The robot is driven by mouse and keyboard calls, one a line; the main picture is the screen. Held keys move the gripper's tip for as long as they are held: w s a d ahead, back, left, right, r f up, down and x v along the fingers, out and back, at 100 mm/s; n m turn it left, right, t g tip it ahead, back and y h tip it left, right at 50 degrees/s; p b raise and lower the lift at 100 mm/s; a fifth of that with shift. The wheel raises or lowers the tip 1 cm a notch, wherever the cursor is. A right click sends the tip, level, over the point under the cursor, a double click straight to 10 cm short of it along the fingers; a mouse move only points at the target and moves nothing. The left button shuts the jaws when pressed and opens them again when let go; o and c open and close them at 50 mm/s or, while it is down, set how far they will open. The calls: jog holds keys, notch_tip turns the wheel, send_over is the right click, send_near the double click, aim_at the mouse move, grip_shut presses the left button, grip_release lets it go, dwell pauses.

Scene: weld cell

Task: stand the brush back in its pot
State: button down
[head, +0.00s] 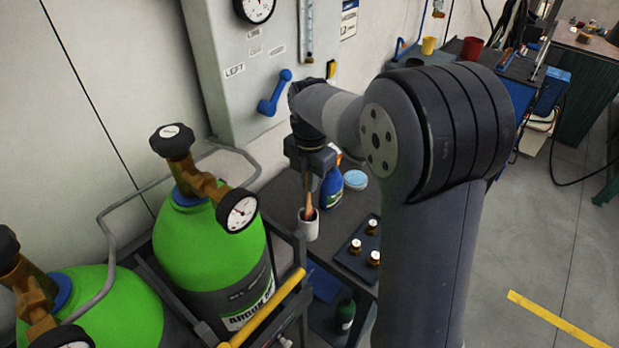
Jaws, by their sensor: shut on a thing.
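My gripper (311,180) points down over the dark table and is shut on the brush (309,206), which has an orange-brown handle. The brush is close to upright, with its lower part at the mouth of the white pot (309,229). The pot stands upright near the table's left edge. I cannot tell how deep the brush reaches into it. My gripper is above the pot's rim, and its fingers are small and dark in this view.
A blue spray bottle (332,188) and a round light-blue tin (355,180) stand just behind the pot. A black tray (344,258) with several small brown bottles lies at right. Green gas cylinders (205,245) stand at left. A grey panel (235,90) rises behind.

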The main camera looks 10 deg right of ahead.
jog(key=c, duration=1.5)
grip_release()
notch_tip(320, 180, up, 11)
jog(key=shift+f+b, duration=0.1)
jog(key=shift+b, duration=0.25)
